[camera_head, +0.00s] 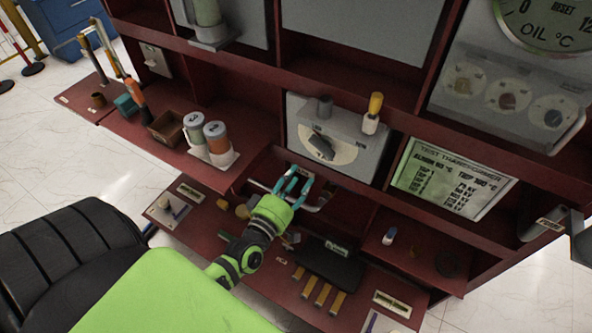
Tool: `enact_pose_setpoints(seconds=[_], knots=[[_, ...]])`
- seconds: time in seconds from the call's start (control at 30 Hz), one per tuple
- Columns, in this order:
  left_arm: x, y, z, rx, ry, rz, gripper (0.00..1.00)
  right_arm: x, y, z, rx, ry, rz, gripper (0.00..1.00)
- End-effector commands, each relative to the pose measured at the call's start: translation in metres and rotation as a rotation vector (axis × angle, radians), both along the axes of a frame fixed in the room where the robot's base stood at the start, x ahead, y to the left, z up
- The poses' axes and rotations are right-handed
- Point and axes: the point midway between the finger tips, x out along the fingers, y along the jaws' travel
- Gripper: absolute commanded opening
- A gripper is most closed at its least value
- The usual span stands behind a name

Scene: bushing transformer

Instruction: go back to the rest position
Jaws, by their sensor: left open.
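My left gripper (292,186) is green and black with teal fingers. It is in front of the red-brown rack (250,165), near the lower opening below the grey dial panel (345,140). Its fingers are apart, and no held object shows between them. A pale bar or handle (322,198) lies right by the fingertips; I cannot tell whether they touch it. My right gripper is not in view.
Canisters (217,140) stand on the left shelf beside a small brown box (167,128). A black case (330,262) and several yellow-brown pieces (310,285) lie on the lower shelf. A test transformer plate (452,180) is at right.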

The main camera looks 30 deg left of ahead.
Motion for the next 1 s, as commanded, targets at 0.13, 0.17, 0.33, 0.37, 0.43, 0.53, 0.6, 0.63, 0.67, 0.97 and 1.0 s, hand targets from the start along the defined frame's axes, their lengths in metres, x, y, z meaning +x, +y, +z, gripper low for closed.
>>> enact_pose_setpoints(seconds=[0.13,0.17,0.33,0.37,0.43,0.53,0.6,0.63,0.67,0.97,1.0], knots=[[0.000,0.000,0.000,0.000,0.000,0.000,0.44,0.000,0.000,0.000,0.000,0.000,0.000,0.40],[0.000,0.000,0.000,0.000,0.000,0.000,0.44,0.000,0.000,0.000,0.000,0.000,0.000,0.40],[0.000,0.000,-0.003,0.004,0.007,-0.001,0.44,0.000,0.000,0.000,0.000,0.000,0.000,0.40],[0.000,-0.001,-0.006,0.009,0.015,-0.003,0.44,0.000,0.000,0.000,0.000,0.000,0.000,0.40],[-0.002,-0.003,-0.021,0.034,0.051,-0.009,0.44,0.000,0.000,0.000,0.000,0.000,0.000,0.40],[-0.010,-0.009,-0.063,0.110,0.154,-0.037,0.44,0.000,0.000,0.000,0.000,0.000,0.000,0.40],[-0.021,-0.015,-0.103,0.187,0.255,-0.072,0.44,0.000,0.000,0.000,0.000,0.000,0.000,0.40],[-0.027,-0.018,-0.122,0.222,0.302,-0.089,0.44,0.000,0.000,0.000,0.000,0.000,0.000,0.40],[-0.034,-0.021,-0.140,0.259,0.350,-0.109,0.44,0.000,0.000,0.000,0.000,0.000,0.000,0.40],[-0.146,-0.044,-0.300,0.603,0.798,-0.392,0.44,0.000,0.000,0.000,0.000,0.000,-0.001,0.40],[-0.166,-0.046,-0.317,0.645,0.854,-0.441,0.44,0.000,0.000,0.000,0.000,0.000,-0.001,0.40]])
